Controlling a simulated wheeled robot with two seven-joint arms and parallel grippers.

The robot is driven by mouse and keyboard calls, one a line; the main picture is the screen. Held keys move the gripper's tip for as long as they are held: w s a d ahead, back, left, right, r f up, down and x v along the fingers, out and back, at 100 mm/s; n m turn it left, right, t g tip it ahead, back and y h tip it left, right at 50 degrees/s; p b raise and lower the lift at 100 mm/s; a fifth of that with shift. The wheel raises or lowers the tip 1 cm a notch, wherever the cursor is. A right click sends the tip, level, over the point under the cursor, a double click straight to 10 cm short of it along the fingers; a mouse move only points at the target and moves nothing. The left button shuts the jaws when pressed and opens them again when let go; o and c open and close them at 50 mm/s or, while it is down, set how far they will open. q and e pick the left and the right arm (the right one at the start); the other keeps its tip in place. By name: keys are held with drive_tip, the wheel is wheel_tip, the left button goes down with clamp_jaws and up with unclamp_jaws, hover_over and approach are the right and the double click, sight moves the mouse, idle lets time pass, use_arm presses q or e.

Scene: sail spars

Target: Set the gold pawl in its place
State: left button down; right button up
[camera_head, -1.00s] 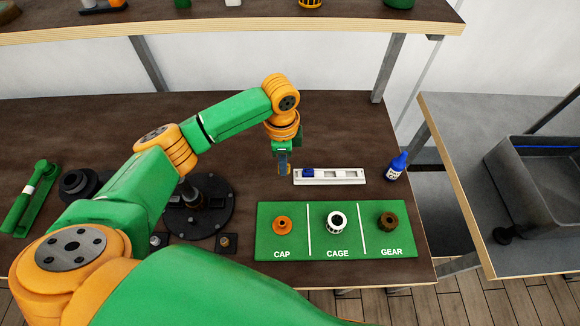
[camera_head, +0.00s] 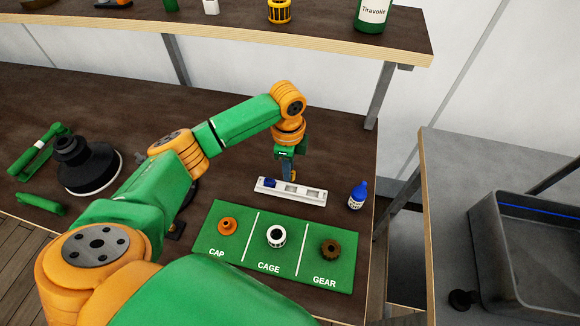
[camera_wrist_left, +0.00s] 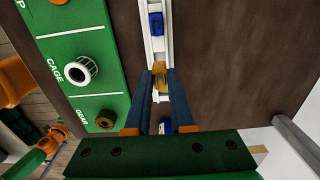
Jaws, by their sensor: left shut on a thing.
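The white tray (camera_head: 312,202) with a row of recesses lies on the dark bench, and it also shows in the left wrist view (camera_wrist_left: 147,50). A blue piece (camera_head: 270,183) sits in its left-end recess; in the left wrist view it is at the top (camera_wrist_left: 156,25). My left gripper (camera_head: 289,174) points down over the tray's middle, to the right of the blue piece. In the left wrist view its jaws (camera_wrist_left: 160,80) are shut on the gold pawl (camera_wrist_left: 160,76). I cannot tell whether the pawl touches the tray. My right gripper is not in view.
A green mat (camera_head: 240,262) holds an orange cap (camera_head: 227,226), a white cage (camera_head: 276,236) and a brown gear (camera_head: 329,249). A blue bottle (camera_head: 357,196) stands right of the tray. A shelf (camera_head: 300,45) is behind; a grey bin (camera_head: 520,240) stands at right.

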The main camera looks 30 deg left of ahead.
use_arm(q)
drive_tip(key=shift+d+f+b, duration=0.3)
drive_tip(key=shift+f, duration=0.35)
drive_tip(key=shift+f+b, duration=0.5)
drive_tip(key=shift+f, duration=0.45)
drive_tip(key=shift+a+f, duration=0.15)
drive_tip(key=shift+f, duration=0.45)
drive_tip(key=shift+r, duration=0.1)
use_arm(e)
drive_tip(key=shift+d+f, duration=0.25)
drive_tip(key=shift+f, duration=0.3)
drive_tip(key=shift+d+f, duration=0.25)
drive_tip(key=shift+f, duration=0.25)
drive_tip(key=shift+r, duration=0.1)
use_arm(q)
drive_tip(key=shift+r, duration=0.1)
drive_tip(key=shift+d+p, duration=0.2)
drive_tip(key=shift+p, duration=0.15)
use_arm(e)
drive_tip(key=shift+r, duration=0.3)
